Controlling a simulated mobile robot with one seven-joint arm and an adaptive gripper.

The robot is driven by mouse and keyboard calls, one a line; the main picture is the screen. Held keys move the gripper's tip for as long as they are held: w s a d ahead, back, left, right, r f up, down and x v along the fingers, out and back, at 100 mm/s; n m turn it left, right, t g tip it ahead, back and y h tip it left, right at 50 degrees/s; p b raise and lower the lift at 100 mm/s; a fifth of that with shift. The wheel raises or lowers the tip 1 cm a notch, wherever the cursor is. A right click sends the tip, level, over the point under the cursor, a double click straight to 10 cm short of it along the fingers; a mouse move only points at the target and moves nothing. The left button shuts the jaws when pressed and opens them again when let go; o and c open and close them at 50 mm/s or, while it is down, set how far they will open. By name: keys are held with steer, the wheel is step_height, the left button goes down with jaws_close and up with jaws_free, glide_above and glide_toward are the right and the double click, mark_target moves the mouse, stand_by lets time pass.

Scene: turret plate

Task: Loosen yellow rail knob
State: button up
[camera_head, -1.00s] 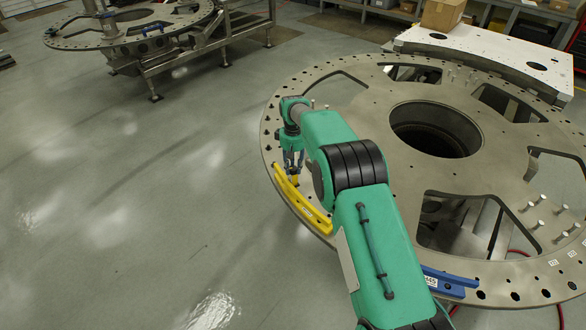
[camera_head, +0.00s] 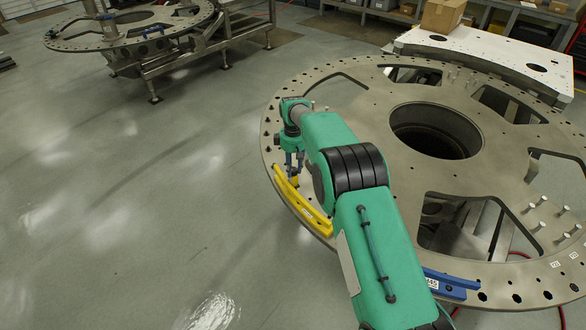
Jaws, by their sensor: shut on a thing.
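The yellow rail (camera_head: 303,206) lies along the left rim of the large turret plate (camera_head: 350,220). My gripper (camera_head: 293,174) points down over the rail's far end. Its fingers are shut on the yellow rail knob, which is mostly hidden between and below the fingertips. The knob's exact turn cannot be made out at this size.
A blue rail (camera_head: 450,284) sits on the plate's near rim, right of my arm. The plate has a round central hole (camera_head: 436,130), large cutouts and several upright pins at right. A second plate (camera_head: 130,28) stands at the back left. The floor at left is clear.

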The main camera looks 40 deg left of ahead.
mark_target(293, 169)
steer(key=shift+r, duration=0.1)
steer(key=o, duration=1.1)
steer(key=shift+o, duration=0.2)
step_height(293, 169, up, 12)
stand_by(0.3)
